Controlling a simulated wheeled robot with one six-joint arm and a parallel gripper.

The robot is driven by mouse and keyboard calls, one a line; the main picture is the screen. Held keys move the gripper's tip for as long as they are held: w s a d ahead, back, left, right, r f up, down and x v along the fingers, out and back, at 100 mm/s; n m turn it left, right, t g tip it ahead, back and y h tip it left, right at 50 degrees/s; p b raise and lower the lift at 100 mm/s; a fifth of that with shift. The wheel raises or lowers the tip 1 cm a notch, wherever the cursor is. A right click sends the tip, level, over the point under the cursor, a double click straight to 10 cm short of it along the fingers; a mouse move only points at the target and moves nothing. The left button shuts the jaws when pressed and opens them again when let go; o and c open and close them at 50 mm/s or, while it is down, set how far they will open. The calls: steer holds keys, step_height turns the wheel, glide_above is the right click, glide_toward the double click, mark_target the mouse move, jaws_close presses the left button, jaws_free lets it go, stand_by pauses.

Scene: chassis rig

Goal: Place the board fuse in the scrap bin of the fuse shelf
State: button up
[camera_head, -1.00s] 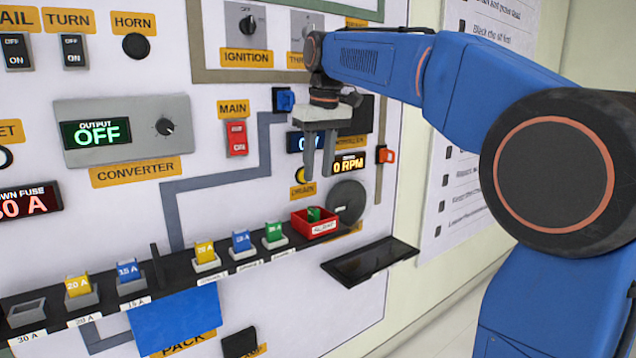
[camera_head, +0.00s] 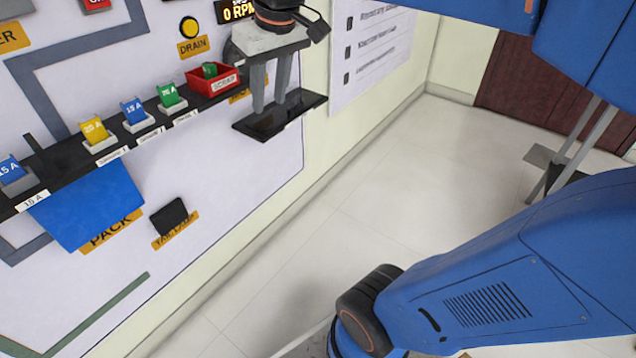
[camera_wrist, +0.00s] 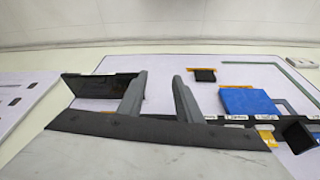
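A red bin (camera_head: 213,87) sits at the right end of the black fuse shelf (camera_head: 64,170). A green fuse (camera_head: 209,70) shows inside it, its top above the rim. The bin's label is too small to read, and I cannot tell whether this green fuse is the board fuse. My gripper (camera_head: 270,98) is just right of the bin, fingers pointing down in front of the black tray. In the wrist view my gripper (camera_wrist: 159,75) has its two fingers apart with nothing between them.
A yellow fuse (camera_head: 95,130), a blue fuse (camera_head: 133,110) and another green fuse (camera_head: 168,95) stand in holders along the shelf. The floor (camera_head: 390,190) to the right is open.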

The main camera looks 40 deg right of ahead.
steer(key=s+d+f+m+t, duration=0.1)
steer(key=s+d+f, duration=0.1)
steer(key=s+f, duration=1.1)
step_height(320, 180, down, 4)
steer(key=shift+s+r+m, duration=0.25)
steer(key=shift+m, duration=0.05)
